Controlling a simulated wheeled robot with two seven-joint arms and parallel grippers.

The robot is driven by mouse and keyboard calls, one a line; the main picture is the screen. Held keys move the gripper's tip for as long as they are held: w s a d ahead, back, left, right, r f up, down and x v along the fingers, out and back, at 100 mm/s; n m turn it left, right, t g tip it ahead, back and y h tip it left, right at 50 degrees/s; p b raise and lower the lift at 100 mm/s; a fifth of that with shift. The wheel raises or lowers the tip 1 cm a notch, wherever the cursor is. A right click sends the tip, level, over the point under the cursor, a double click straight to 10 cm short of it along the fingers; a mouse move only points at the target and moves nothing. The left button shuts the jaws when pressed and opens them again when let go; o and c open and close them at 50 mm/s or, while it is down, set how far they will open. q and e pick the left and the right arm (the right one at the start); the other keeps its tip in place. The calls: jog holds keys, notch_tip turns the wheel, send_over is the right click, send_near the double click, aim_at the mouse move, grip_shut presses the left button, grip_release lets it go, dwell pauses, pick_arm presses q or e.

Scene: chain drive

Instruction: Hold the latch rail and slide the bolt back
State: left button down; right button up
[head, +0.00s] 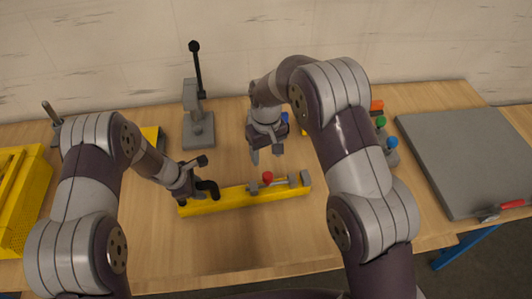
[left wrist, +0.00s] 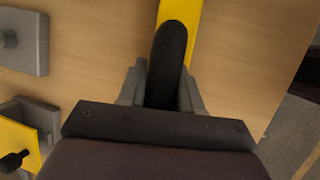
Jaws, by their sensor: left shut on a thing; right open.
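The yellow latch rail (head: 232,198) lies on the wooden table in front of me. A black curved handle (left wrist: 171,52) stands at its left end; it also shows in the head view (head: 211,187). My left gripper (head: 203,189) is shut on this handle, with a finger on each side in the left wrist view. The bolt's red knob (head: 267,177) sits on the right half of the rail among grey brackets (head: 305,178). My right gripper (head: 266,153) is open and empty, behind and above the red knob, apart from it.
A grey lever stand (head: 198,130) with a black-knobbed lever is behind the rail. A yellow bin (head: 22,200) is at the far left. Orange, green and blue buttons (head: 381,122) and a large grey panel (head: 470,160) are at the right. The table in front of the rail is clear.

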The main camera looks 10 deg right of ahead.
pick_arm(q)
jog(key=c, duration=0.7)
grip_release()
jog(key=v, duration=1.2)
pick_arm(e)
jog(key=shift+s+f, duration=0.15)
jog(key=shift+f, duration=0.3)
pick_arm(q)
jog(key=shift+s+a+r+m+g+y, duration=0.25)
jog(key=shift+s+r+m+y, duration=0.75)
jog(key=shift+s+m, duration=2.05)
jog(key=shift+s+a+r+m+g+y, duration=0.15)
jog(key=shift+s+a+r+m+y, duration=0.25)
jog(key=shift+s+r+m, duration=1.8)
jog(key=shift+s+a+r+m+g+y, duration=0.3)
jog(key=shift+s+m+y, duration=0.5)
jog(key=shift+s+m, duration=3.1)
pick_arm(e)
jog(key=s+d+r+m, duration=0.1)
jog(key=s+d+r, duration=0.2)
jog(key=s, duration=0.7)
jog(key=s+d+r+m+t, duration=0.1)
jog(key=s+d+r+m, duration=0.1)
jog(key=s+d+r, duration=0.2)
jog(key=shift+s+d+m, duration=0.3)
jog(key=shift+s+d, duration=1.2)
jog(key=shift+s, duration=2.25)
